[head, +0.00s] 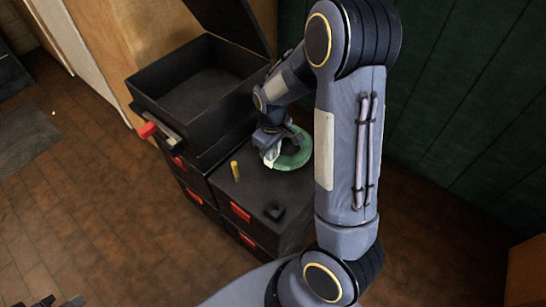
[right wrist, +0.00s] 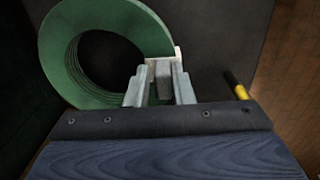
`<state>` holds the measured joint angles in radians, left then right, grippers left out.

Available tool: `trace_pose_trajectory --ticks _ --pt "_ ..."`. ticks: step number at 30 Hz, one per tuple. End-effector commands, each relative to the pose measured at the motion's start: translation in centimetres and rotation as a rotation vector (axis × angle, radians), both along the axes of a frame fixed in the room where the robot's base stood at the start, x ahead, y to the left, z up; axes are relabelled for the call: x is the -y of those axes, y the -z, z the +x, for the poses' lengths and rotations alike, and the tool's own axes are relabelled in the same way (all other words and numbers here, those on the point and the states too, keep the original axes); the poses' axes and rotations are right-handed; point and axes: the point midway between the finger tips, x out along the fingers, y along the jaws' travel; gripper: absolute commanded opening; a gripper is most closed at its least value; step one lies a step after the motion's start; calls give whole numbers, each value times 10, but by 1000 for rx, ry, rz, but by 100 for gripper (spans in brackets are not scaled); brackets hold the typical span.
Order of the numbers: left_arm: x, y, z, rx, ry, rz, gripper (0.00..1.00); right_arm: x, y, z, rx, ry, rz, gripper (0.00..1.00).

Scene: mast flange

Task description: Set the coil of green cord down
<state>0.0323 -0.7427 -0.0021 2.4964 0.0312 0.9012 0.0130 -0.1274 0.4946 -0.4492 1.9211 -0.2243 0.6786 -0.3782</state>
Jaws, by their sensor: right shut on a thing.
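The coil of green cord (head: 298,154) is a flat ring over the far end of the black case top (head: 250,190) in the head view. It fills the upper left of the right wrist view (right wrist: 62,50). My right gripper (head: 274,143) is shut on its edge, at a white piece (right wrist: 177,54); its fingers (right wrist: 160,88) show in the right wrist view. The coil lies about flat, close to the case top; I cannot tell if it touches. Only dark tips of my left gripper (head: 60,301) show at the bottom left edge.
A yellow-and-black cylinder (head: 235,171) stands on the case top, and a small black block (head: 274,210) lies nearer its front. An open black box (head: 200,90) with a raised lid stands behind left. Red latches (head: 240,212) line the case sides.

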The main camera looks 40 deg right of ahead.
Motion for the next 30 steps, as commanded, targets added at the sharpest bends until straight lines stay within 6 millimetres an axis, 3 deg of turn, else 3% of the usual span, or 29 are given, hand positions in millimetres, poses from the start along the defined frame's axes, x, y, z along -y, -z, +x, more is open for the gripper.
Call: trace_pose_trajectory --ticks 3,6,16,17,21,30 --pt "0 9 0 0 0 0 0 1 23 0 -4 0 0 0" --pt "0 11 0 0 0 0 0 1 32 0 -1 1 1 0" --pt "0 12 0 0 0 0 0 1 35 0 -1 1 1 0" --pt "0 11 0 0 0 0 0 1 34 0 -1 1 1 25" --pt "0 11 0 0 0 0 0 1 34 0 -1 1 1 43" --pt "0 9 0 0 0 0 0 1 31 0 -1 1 1 43"
